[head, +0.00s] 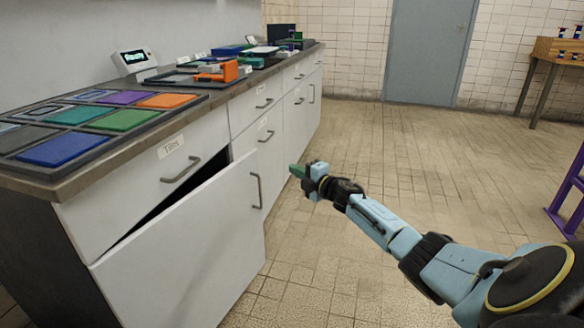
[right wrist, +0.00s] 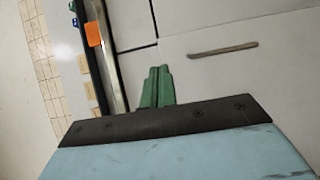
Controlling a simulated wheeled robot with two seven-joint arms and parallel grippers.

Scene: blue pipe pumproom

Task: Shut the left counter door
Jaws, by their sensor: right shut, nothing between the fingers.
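The left counter door (head: 195,245) is a white panel under the drawer marked "Tiles". It stands ajar, with a dark gap (head: 170,203) along its top edge. Its grey upright handle (head: 257,190) is near its right edge. My right gripper (head: 296,171) has green fingers, shut and empty, to the right of the door handle and apart from it in the head view. In the right wrist view its fingers (right wrist: 157,88) point toward white counter fronts with a grey handle (right wrist: 223,49); I cannot tell which door that is. My left gripper is out of view.
The counter top (head: 225,90) carries coloured tiles (head: 122,119), a small display (head: 133,61) and an orange object (head: 222,70). More closed drawers and doors (head: 296,112) run toward the back. The tiled floor (head: 400,160) at the right is clear up to a purple frame (head: 568,190).

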